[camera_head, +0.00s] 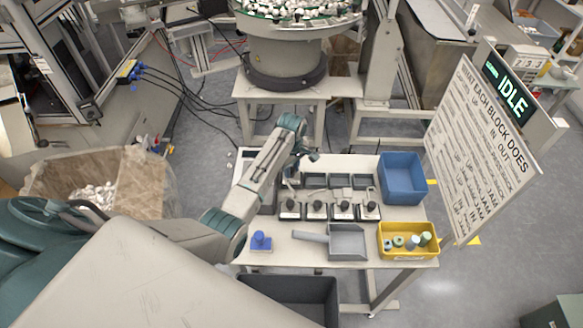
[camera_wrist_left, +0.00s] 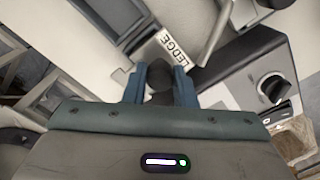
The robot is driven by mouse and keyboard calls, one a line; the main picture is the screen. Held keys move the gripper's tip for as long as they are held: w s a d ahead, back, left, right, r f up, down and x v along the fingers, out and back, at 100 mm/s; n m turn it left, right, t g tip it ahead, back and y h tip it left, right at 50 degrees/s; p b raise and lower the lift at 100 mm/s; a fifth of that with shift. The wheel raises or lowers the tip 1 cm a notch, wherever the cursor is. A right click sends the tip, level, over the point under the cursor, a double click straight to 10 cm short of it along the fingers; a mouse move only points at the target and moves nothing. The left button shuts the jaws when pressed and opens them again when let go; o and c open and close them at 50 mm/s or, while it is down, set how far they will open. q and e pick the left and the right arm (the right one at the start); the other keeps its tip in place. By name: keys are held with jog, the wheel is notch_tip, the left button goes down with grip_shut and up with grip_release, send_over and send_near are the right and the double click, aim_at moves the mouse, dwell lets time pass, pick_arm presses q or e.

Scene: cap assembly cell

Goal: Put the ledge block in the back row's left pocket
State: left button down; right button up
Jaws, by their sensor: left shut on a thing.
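The ledge block shows in the left wrist view as a light piece with a label reading LEDGE (camera_wrist_left: 174,47) and a dark round knob (camera_wrist_left: 159,76). My left gripper (camera_wrist_left: 160,88) is shut on that knob between its two blue fingers. In the head view my left gripper (camera_head: 304,158) is at the back left of the fixture, by the left end of the back row of dark pockets (camera_head: 338,181). My arm and gripper cover the back row's left pocket there. I cannot tell whether the block is above the pocket or in it. My right gripper is not in view.
Several black-knobbed stations (camera_head: 343,211) line the fixture's front. A blue bin (camera_head: 402,179) stands right, a yellow bin (camera_head: 408,252) with round parts front right, a grey tray (camera_head: 347,242) in front and a blue knobbed piece (camera_head: 261,241) front left.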

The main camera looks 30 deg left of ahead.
pick_arm(q)
jog(key=c, duration=1.1)
grip_release()
notch_tip(320, 180, up, 11)
jog(key=b, duration=0.3)
jog(key=shift+f, duration=0.15)
